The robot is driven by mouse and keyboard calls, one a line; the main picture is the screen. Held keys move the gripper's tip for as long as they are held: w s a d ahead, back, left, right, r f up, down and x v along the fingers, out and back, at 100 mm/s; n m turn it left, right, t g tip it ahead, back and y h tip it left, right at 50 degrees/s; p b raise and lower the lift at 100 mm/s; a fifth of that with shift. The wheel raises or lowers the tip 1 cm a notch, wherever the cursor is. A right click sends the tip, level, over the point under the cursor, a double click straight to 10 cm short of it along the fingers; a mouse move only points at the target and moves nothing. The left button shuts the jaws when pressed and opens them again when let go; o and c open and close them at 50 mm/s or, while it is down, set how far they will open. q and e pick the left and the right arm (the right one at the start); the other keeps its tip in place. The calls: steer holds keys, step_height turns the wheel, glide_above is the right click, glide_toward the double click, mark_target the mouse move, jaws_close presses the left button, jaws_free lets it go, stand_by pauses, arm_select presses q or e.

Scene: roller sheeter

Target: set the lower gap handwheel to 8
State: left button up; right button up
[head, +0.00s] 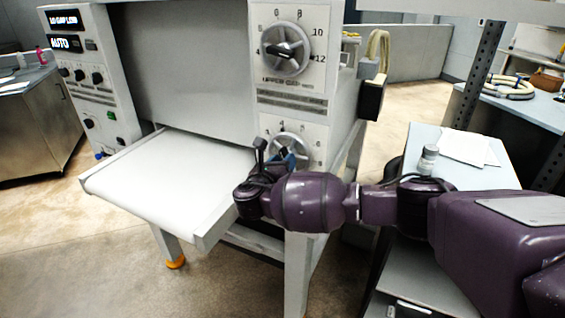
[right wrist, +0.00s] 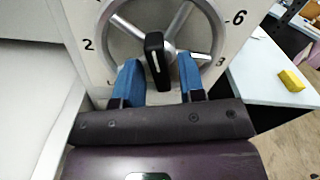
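The lower gap handwheel (head: 291,143) is a silver spoked wheel on a white dial plate, partly hidden behind my right gripper (head: 270,160) in the head view. In the right wrist view the handwheel (right wrist: 205,47) shows a black centre grip (right wrist: 157,62) with a white line, standing nearly upright. The figures 2 and 6 show beside the rim; another at lower right is partly cut off. My right gripper (right wrist: 160,80) is open, its blue fingers on either side of the black grip, with a clear gap on the right. My left gripper is out of view.
The upper gap handwheel (head: 285,50) sits above on the same panel. A white sheeter table (head: 165,175) projects left of the gripper. A control panel with a lit display (head: 66,20) stands at far left. A side bench (head: 425,140) with a small jar stands right.

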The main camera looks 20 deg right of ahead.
jaws_close()
steer(key=shift+m, duration=0.3)
arm_select(q)
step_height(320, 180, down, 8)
steer(key=b, duration=0.8)
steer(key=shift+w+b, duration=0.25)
steer(key=shift+b, duration=0.15)
arm_select(e)
steer(key=shift+f+m, duration=0.2)
steer(key=shift+m, duration=11.6)
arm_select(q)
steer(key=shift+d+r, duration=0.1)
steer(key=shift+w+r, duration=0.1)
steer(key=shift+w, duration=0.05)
